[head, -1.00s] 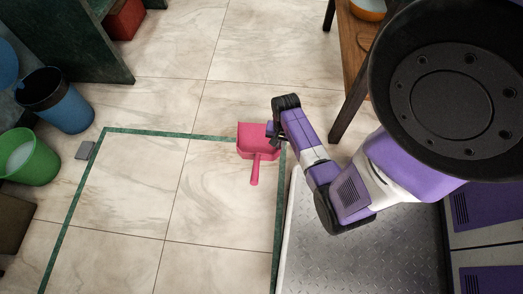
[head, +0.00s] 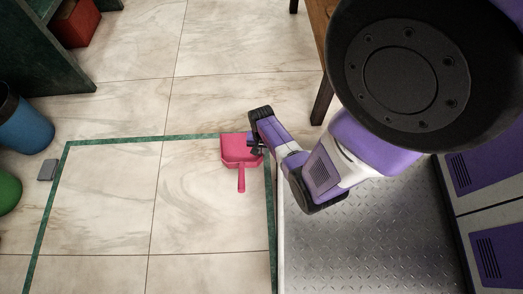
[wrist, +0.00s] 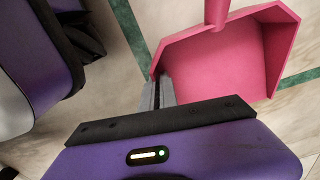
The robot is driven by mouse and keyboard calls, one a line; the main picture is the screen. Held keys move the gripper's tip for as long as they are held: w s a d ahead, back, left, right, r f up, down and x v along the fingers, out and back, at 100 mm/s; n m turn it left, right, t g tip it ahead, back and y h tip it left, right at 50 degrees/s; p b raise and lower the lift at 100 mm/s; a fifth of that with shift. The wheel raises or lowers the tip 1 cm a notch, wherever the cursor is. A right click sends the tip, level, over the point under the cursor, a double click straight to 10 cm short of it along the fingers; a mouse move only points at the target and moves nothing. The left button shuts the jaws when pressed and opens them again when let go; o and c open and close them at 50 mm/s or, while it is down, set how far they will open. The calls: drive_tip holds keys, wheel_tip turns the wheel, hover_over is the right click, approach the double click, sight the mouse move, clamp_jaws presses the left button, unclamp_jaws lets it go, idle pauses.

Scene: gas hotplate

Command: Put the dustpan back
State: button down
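The pink dustpan (head: 238,147) is at the middle of the head view, over the top right corner of the green floor outline, its handle towards the bottom of the picture. In the wrist view the dustpan (wrist: 225,65) fills the upper right, its handle at the top edge. My gripper (head: 257,146) is at the dustpan's right side. In the wrist view my gripper (wrist: 157,92) has its grey fingers close together at the edge of the dustpan's side wall, and they appear shut on it. I cannot tell whether the dustpan touches the floor.
The green floor outline (head: 110,142) encloses bare tiles. A blue bin (head: 25,125) and a green bin (head: 7,192) stand at the left, near a small grey block (head: 48,170). A wooden table (head: 322,100) stands at the top right. A metal plate floor (head: 360,235) lies lower right.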

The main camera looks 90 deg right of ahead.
drive_tip(key=shift+f+b, duration=1.1)
drive_tip(key=shift+f, duration=0.8)
drive_tip(key=shift+f, duration=0.15)
drive_tip(key=c, duration=1.6)
unclamp_jaws()
drive_tip(key=shift+c, duration=0.2)
